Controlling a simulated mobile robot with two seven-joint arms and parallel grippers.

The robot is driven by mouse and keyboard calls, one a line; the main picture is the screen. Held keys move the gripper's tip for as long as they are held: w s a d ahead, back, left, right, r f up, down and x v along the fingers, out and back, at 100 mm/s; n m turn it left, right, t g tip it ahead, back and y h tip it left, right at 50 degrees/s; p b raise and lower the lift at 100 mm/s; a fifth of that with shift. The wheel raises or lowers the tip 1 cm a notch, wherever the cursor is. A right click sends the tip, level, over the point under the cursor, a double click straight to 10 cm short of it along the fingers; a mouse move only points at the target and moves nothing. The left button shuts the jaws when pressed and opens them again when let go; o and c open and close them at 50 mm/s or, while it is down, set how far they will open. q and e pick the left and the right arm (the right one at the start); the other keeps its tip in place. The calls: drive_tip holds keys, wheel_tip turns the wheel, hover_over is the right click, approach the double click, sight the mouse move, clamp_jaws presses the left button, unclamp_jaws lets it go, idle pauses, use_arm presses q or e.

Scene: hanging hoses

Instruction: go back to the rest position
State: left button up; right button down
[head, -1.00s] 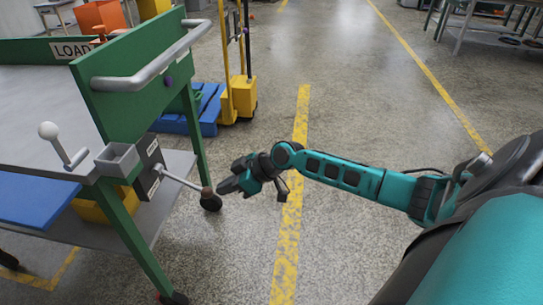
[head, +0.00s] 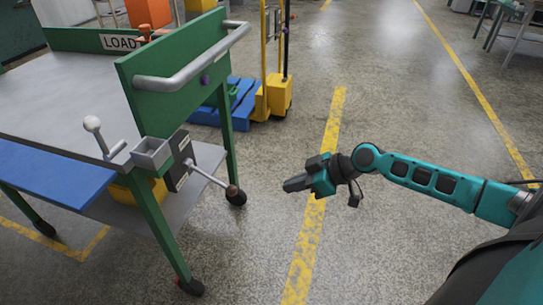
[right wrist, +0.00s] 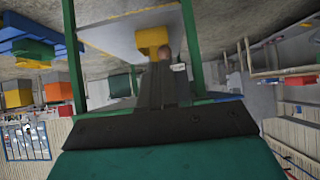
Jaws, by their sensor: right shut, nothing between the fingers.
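My right gripper (head: 296,184) is shut and empty in the head view. It points left over the concrete floor, to the right of the green cart (head: 182,82) and clear of it. A metal lever with a brown knob (head: 231,190) sticks out from a dark box on the cart's side toward my gripper, with a gap between them. In the right wrist view the shut fingers (right wrist: 164,85) point at the cart and its yellow bin (right wrist: 152,40). My left gripper is not in view.
The cart carries a small grey tray (head: 152,155), a white-knobbed lever (head: 92,124) and a blue panel (head: 50,183). A yellow pallet truck (head: 277,97) with a blue pallet (head: 240,105) stands behind. The floor around my right arm is open, crossed by yellow lines (head: 318,200).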

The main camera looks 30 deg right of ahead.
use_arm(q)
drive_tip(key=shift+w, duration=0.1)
use_arm(e)
drive_tip(key=s+a+f+m+t+h, duration=0.1)
drive_tip(key=s+a+f+m, duration=0.15)
drive_tip(key=s+a, duration=0.45)
drive_tip(key=s+a+f+m+t+h, duration=0.15)
drive_tip(key=s+a+f, duration=0.25)
drive_tip(key=a, duration=0.6)
use_arm(q)
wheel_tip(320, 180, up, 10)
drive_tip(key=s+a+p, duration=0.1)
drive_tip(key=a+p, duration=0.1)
drive_tip(key=p, duration=1.2)
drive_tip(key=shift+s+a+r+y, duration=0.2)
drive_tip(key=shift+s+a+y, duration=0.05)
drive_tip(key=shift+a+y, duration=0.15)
use_arm(e)
wheel_tip(320, 180, up, 11)
drive_tip(key=s+d+m+h, duration=0.1)
drive_tip(key=s+d+h, duration=0.1)
drive_tip(key=shift+m, duration=0.3)
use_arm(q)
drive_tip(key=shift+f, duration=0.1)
use_arm(e)
drive_tip(key=shift+f+t, duration=0.1)
drive_tip(key=shift+t, duration=0.15)
